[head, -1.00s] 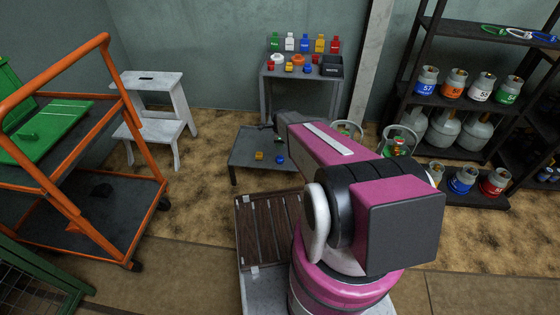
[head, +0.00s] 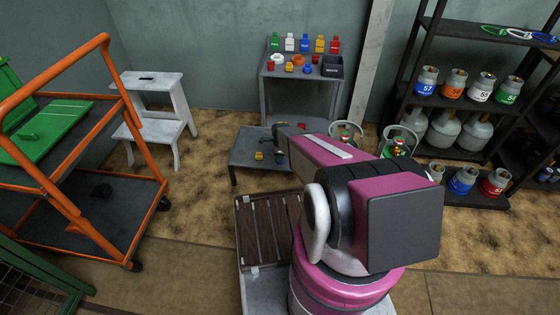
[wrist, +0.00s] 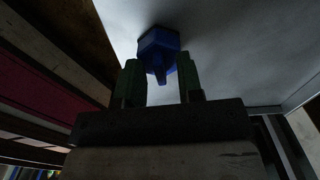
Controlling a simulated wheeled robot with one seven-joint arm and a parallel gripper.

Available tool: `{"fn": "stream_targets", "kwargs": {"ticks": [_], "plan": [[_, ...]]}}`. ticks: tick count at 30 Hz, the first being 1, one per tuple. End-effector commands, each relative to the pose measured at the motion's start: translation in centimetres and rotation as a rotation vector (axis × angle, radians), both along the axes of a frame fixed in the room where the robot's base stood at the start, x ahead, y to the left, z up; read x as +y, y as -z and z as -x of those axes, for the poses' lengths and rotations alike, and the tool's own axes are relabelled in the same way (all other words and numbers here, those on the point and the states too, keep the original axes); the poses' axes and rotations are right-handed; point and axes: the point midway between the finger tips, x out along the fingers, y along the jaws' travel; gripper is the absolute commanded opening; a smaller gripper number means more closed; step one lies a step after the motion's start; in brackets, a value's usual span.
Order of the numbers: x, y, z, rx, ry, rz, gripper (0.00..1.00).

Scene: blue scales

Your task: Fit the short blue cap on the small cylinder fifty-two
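A small blue cap (head: 280,157) sits on the low dark table (head: 240,160), beside a yellow cap (head: 258,156). In the wrist view a blue cap (wrist: 158,45), with a hexagonal body and a narrow stem, shows between and just beyond my green fingertips. My gripper (wrist: 160,82) is open, with gaps showing on both sides of the stem. In the head view, my own arm covers part of the low table. A blue cylinder (head: 462,181) stands on the shelf's bottom level; its label is too small to read surely.
A red cylinder (head: 494,183) stands right of the blue one. Several numbered cylinders, one of them a blue 57 (head: 426,82), stand higher on the shelf. The back table (head: 267,90) holds several coloured caps. A white step stool (head: 155,105) and orange cart (head: 70,200) stand at left.

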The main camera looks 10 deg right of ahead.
Motion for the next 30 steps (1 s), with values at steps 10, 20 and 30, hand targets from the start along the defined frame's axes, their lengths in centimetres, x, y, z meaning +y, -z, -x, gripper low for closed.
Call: {"fn": "stream_targets", "kwargs": {"ticks": [10,20,30], "plan": [[0.0,-0.1,0.0,0.0,0.0,0.0,0.0],[0.0,-0.9,0.0,-0.001,0.0,0.0,0.0],[0.0,-2.3,0.0,0.0,0.0,0.0,0.0]]}}
